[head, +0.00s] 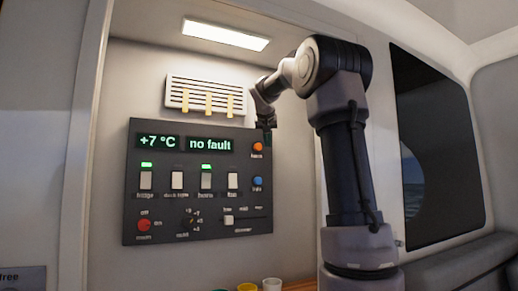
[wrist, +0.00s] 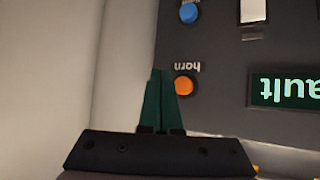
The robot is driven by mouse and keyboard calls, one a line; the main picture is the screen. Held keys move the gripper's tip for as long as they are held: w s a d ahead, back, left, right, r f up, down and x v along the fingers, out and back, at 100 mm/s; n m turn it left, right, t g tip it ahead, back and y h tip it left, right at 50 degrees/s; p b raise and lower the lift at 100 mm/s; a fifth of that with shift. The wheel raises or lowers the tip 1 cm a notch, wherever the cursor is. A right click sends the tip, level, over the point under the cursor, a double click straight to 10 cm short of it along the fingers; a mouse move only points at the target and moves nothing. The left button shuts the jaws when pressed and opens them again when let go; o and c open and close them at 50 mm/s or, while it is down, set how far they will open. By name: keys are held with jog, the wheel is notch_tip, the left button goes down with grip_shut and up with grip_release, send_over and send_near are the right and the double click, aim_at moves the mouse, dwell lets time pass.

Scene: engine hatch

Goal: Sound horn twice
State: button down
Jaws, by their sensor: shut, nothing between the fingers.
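The horn button (head: 257,147) is a round orange button at the upper right of the dark control panel (head: 170,238). In the wrist view the horn button (wrist: 185,85) lies just right of the fingertips, with its "horn" label beside it. My gripper (head: 267,137) is in front of the panel's upper right corner, close to the button. In the wrist view my gripper (wrist: 158,72) shows two green fingers shut together with nothing between them. The tips appear beside the button, not over it; I cannot tell the gap to the panel.
A blue button (head: 257,183) sits below the horn button. Several white switches (head: 206,180), a red knob (head: 144,225) and a slider (head: 229,220) share the panel. A vent (head: 205,97) with yellow strips is above. Cups (head: 271,284) stand below.

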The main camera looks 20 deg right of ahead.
aim_at(259, 147)
dwell(0.4)
jog(key=s, duration=0.3)
jog(key=shift+s+d, duration=0.1)
jog(key=shift+s, duration=0.3)
jog(key=shift+w, duration=4.4)
jog(key=shift+w, duration=0.15)
jog(key=shift+w+a, duration=0.2)
jog(key=shift+w, duration=0.1)
